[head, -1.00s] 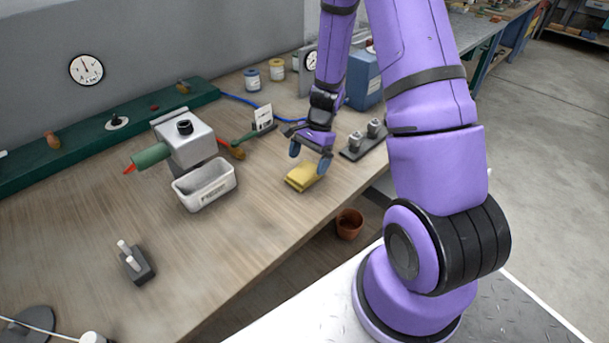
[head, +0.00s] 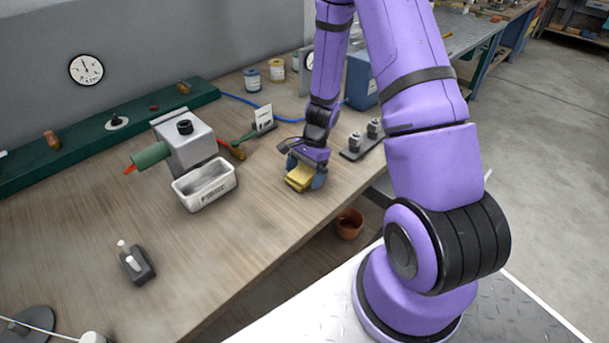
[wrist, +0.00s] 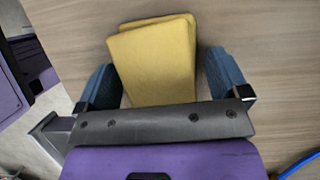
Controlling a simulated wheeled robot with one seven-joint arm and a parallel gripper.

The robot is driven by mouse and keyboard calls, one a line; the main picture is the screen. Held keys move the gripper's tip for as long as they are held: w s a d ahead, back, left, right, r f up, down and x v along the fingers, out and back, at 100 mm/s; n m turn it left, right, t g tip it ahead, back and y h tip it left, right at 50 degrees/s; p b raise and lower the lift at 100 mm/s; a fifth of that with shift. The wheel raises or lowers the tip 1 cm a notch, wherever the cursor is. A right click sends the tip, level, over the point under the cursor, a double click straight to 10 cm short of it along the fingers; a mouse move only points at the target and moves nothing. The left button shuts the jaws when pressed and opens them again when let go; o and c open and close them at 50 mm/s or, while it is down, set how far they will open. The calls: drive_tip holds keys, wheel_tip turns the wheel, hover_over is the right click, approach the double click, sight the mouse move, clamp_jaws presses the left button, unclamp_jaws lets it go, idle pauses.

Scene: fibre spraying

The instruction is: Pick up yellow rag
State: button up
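The yellow rag (head: 298,178) lies folded on the wooden table near its front edge. In the wrist view the rag (wrist: 155,58) sits between the two blue fingers, tilted slightly, with its near end hidden by the gripper body. My gripper (head: 305,178) is lowered around the rag, one finger on each side. In the wrist view my gripper (wrist: 165,80) is open; a gap shows between the rag and the right finger, and the left finger is very close to the rag.
A white tray (head: 208,196) stands left of the rag under a grey and green spray device (head: 188,145). A dark plate with metal fittings (head: 362,146) lies to the right. A small card stand (head: 263,118) is behind. A brown pot (head: 349,223) is below the table edge.

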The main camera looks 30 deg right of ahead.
drive_tip(key=c, duration=0.8)
drive_tip(key=shift+r, duration=0.1)
